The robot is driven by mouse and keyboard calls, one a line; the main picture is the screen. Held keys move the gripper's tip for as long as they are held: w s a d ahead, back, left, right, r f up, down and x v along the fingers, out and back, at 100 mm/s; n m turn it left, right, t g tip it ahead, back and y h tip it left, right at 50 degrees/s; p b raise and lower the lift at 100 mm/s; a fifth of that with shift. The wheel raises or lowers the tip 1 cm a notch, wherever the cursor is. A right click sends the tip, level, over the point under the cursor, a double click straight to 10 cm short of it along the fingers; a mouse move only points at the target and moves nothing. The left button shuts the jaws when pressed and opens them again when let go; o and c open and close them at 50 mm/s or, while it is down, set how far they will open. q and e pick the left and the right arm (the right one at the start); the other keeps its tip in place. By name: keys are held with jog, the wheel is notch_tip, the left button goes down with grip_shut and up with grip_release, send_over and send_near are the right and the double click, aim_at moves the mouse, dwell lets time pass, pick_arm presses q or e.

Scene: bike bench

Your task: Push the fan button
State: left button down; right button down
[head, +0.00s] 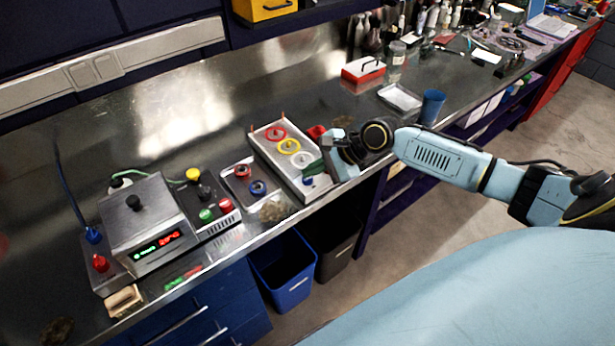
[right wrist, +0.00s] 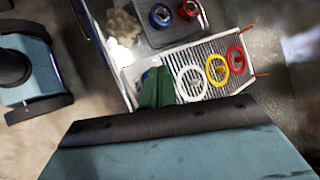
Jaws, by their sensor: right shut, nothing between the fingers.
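A pale vented box (head: 262,143) stands near the front edge of the bench, with a red ring, a yellow ring and a white ring in a row on top. A blue button (head: 308,181) is at its near end, and the box also shows in the right wrist view (right wrist: 205,52). My right gripper (head: 312,169) is shut and empty, with green fingers over the near end of the box, close to the blue button. In the right wrist view the fingers (right wrist: 155,88) partly hide the button; whether they touch it cannot be told.
Left of the box is a small tray (head: 238,184) with red and blue round parts, then a control box (head: 203,195) with coloured buttons. A grey heater unit (head: 145,215) with a display is further left. A red case (head: 363,73) and blue cup (head: 432,104) stand right, behind my arm.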

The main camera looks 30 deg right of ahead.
jog(key=shift+f, duration=0.2)
dwell(0.3)
jog(key=shift+f, duration=0.25)
jog(key=shift+p, duration=0.35)
jog(key=shift+r+p, duration=0.35)
jog(key=shift+p, duration=0.35)
notch_tip(320, 180, up, 5)
jog(key=p, duration=0.6)
jog(key=shift+f, duration=0.15)
jog(key=shift+r, duration=0.7)
